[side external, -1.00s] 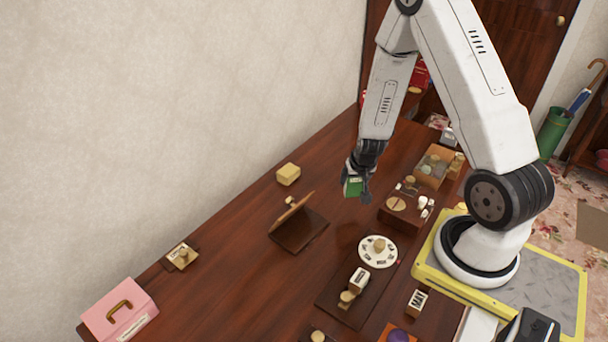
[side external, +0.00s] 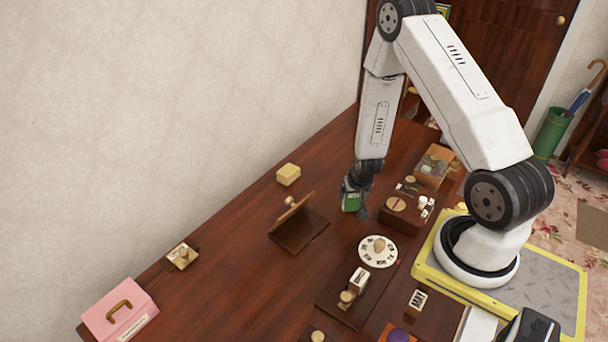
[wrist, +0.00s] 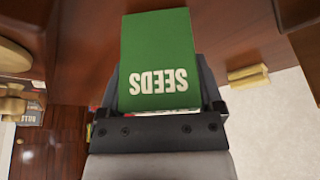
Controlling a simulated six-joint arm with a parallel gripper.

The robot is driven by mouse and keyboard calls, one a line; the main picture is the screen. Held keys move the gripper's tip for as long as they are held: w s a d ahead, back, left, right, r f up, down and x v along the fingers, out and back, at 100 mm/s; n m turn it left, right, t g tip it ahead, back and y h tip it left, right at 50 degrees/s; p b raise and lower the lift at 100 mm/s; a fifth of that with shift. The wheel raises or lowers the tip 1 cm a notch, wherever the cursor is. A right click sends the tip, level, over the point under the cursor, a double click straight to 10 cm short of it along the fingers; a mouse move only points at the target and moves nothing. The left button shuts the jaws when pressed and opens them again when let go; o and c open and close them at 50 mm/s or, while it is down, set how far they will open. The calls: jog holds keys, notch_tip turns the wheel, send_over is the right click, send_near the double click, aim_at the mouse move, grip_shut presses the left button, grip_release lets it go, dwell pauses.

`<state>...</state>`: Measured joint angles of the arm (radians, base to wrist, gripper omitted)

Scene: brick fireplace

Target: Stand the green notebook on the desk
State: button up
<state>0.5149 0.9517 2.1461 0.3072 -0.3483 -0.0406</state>
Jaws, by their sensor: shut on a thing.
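The green notebook (wrist: 158,50) shows in the wrist view with white "SEEDS" lettering, upside down in the picture. My gripper (wrist: 160,110) is shut on it, with dark fingers at its left and right sides. In the side external view the notebook (side external: 350,201) is a small green patch below the wrist, partly covered by my gripper (side external: 357,195). It is over the desk (side external: 240,235), between the open wooden stand and the tray of small items. I cannot tell whether its lower edge touches the desk.
The wooden tray (side external: 405,213) is close on the right. A round white plate (side external: 378,262) lies in front. A pink box (side external: 120,308) stands at the near left.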

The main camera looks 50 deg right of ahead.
jog(key=shift+f, duration=0.35)
jog(key=o, duration=1)
jog(key=shift+r, duration=0.15)
jog(key=shift+v, duration=6)
